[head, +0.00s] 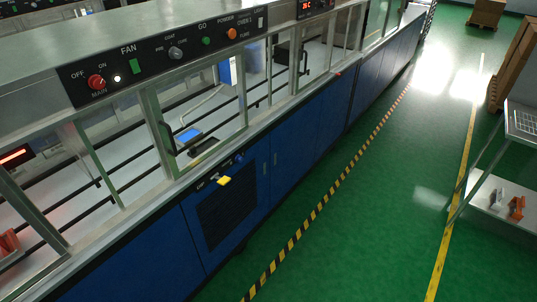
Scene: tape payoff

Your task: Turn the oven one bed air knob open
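A small yellow handle or knob (223,181) sticks out near the top of a blue cabinet front below the glazed doors. Small white marks lie beside it, too small to read, so I cannot confirm that it is the bed air knob or tell its setting. On the black control panel (150,63) above are a red MAIN knob (96,82) with OFF and ON marks and a grey knob (175,53). A label at the panel's right end seems to read OVEN 1. My gripper is not in view.
A dark vent grille (227,215) lies below the yellow handle. Framed glass doors (200,110) run above the blue cabinets. The green floor (380,215) is clear between the striped tape and the yellow line. A metal rack (500,190) stands at right.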

